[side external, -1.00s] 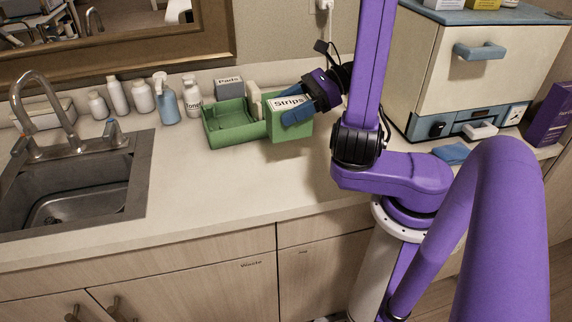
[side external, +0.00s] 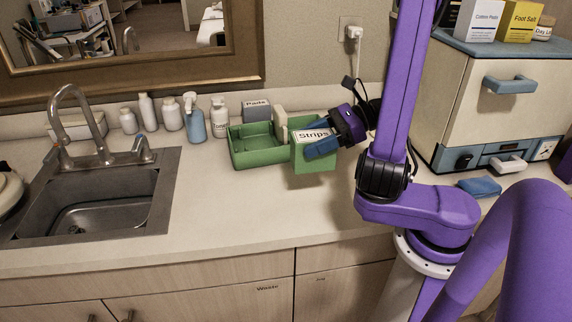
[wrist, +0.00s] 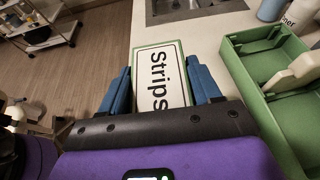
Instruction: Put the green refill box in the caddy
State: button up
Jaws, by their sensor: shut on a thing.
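The green refill box (side external: 314,161) has a white top label reading "Strips". My gripper (side external: 326,142) is shut on it, with a blue finger on its near side in the side view. In the wrist view the box (wrist: 158,75) sits between the two blue fingers. The green caddy (side external: 262,156) is an open tray with a divided inside, left of the box in the side view. In the wrist view the caddy (wrist: 265,122) lies to the right, with a gap of counter between. I cannot tell whether the box touches the counter.
A cream object (side external: 281,124) stands in the caddy. A grey "Pads" box (side external: 256,111) is behind it, with several bottles to the left. The sink (side external: 105,200) is at left, a cream cabinet (side external: 490,110) at right. The counter in front is clear.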

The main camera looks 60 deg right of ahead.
jog(key=shift+w+d+f, duration=0.15)
jog(key=shift+w+f, duration=1.25)
jog(key=shift+f, duration=0.35)
jog(key=shift+w+d+f, duration=0.1)
jog(key=shift+w+f, duration=1.3)
jog(key=shift+f, duration=0.35)
jog(key=shift+w+d+f, duration=0.15)
jog(key=shift+w+f, duration=1.25)
jog(key=shift+f, duration=0.35)
jog(key=shift+f, duration=0.15)
jog(key=o, duration=1.1)
